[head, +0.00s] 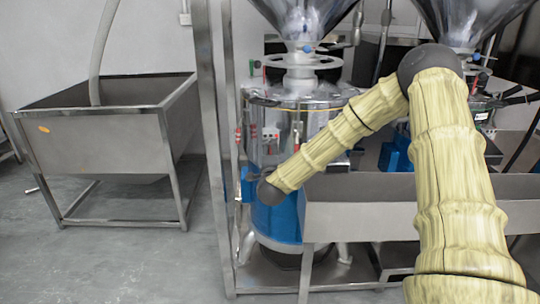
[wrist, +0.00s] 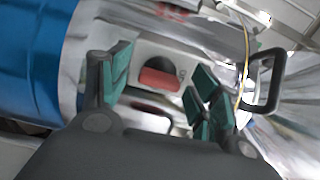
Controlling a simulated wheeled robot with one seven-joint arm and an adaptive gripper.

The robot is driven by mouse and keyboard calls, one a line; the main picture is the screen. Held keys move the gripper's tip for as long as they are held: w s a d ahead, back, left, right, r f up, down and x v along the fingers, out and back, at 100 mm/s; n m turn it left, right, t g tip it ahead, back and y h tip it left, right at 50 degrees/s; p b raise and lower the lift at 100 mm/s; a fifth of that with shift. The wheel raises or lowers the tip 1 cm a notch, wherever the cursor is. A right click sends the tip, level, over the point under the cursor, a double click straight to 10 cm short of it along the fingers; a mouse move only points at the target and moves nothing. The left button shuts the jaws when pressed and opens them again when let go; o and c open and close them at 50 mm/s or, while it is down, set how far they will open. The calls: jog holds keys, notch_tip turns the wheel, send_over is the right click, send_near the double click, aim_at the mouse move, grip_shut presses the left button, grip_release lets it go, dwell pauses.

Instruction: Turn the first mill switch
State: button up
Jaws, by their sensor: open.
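The first mill (head: 285,218) is a steel and blue cylinder, partly hidden behind my arm in the head view. In the wrist view a pale switch plate (wrist: 145,50) is fixed on its shiny steel side. A red switch (wrist: 158,79) sits in a dark rounded recess in that plate. My gripper (wrist: 160,92) is open, with green-padded fingers to the left and right of the red switch in the picture. I see no finger contact with the switch. In the head view my fingers are hidden behind my wrist, low against the mill's front.
A steel trough (head: 360,212) stands in front of the mill, under my arm. A steel post (head: 211,130) rises left of the mill. A large steel bin (head: 105,140) stands further left, with open floor before it. A black handle (wrist: 266,80) juts out right of my fingers.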

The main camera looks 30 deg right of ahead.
jog(key=v, duration=1.2)
jog(key=shift+d, duration=0.1)
jog(key=s+a+f+n+g+y, duration=0.1)
jog(key=s+a+f+n+y, duration=0.15)
jog(key=a+f+n, duration=0.45)
jog(key=s+a+f+n+g+y, duration=0.15)
jog(key=a+f+y, duration=0.25)
jog(key=f, duration=0.7)
jog(key=s+a+f+n+g+y, duration=0.1)
jog(key=s+a+f+n+g, duration=0.25)
jog(key=s+f, duration=0.45)
jog(key=s+a+f+n+g+y, duration=0.2)
jog(key=s+a+f+n, duration=0.25)
jog(key=s+f, duration=0.35)
jog(key=s+a+f+n+g, duration=0.1)
jog(key=s+f+n+g, duration=0.3)
jog(key=s, duration=0.7)
jog(key=s+a+f+n+g, duration=0.25)
jog(key=s+f, duration=0.25)
jog(key=s, duration=0.7)
notch_tip(320, 180, up, 14)
jog(key=p, duration=1.4)
jog(key=shift+w+d+n+g+p, duration=0.25)
jog(key=shift+d+n+g+p, duration=0.1)
jog(key=shift+d+n, duration=0.05)
jog(key=shift+r, duration=0.1)
jog(key=shift+c, duration=0.3)
